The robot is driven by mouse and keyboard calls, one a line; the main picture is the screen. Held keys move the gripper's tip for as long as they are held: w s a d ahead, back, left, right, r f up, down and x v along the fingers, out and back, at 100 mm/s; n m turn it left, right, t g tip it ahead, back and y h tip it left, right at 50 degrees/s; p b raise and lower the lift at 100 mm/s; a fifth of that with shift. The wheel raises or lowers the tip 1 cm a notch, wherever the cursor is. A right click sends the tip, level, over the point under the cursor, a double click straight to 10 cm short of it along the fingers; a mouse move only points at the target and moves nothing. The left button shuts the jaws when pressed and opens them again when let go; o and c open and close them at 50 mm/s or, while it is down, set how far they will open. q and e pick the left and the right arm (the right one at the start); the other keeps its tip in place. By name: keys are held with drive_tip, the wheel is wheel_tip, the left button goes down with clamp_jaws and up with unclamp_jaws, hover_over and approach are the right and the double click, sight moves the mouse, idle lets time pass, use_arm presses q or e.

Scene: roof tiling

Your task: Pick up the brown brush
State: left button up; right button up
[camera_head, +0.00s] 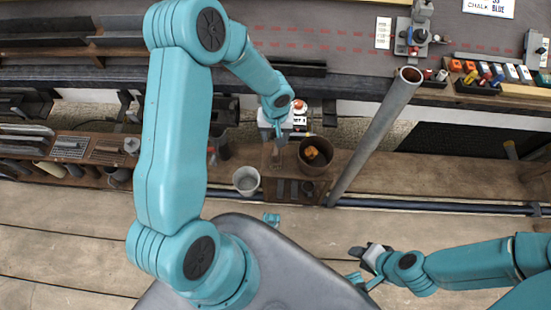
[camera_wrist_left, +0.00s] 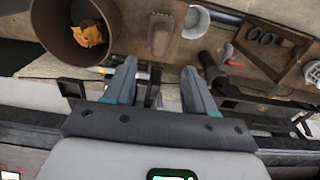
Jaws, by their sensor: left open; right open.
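A brown object that looks like the brush (camera_wrist_left: 160,35) lies on a wooden board in the wrist view, between a brown bucket and a white cup. It also shows as a small brown shape in the head view (camera_head: 277,156). My left gripper (camera_wrist_left: 157,72) is open, its two fingers apart and nothing held between them; the brush lies beyond the fingertips, apart from them. In the head view my left gripper (camera_head: 281,134) hangs above the board, partly hidden by its own wrist. My right gripper (camera_head: 363,266) is open and empty at the lower right, far from the brush.
The brown bucket (camera_head: 325,168) with an orange item (camera_head: 311,152) inside stands right of the brush. A white bucket (camera_head: 246,180) stands to the left. A grey pipe (camera_head: 375,137) leans at the right. A wooden tray with dark rings (camera_wrist_left: 290,70) lies nearby. Planks in front are mostly clear.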

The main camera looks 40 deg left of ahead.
sight(276, 150)
use_arm(q)
wheel_tip(276, 150, down, 4)
drive_tip(key=shift+r+b, duration=0.25)
drive_tip(key=shift+b, duration=0.1)
drive_tip(key=shift+s+f, duration=0.1)
drive_tip(key=shift+f, duration=0.4)
wheel_tip(276, 150, down, 5)
drive_tip(key=shift+d+b, duration=0.1)
drive_tip(key=shift+b, duration=0.75)
clamp_jaws()
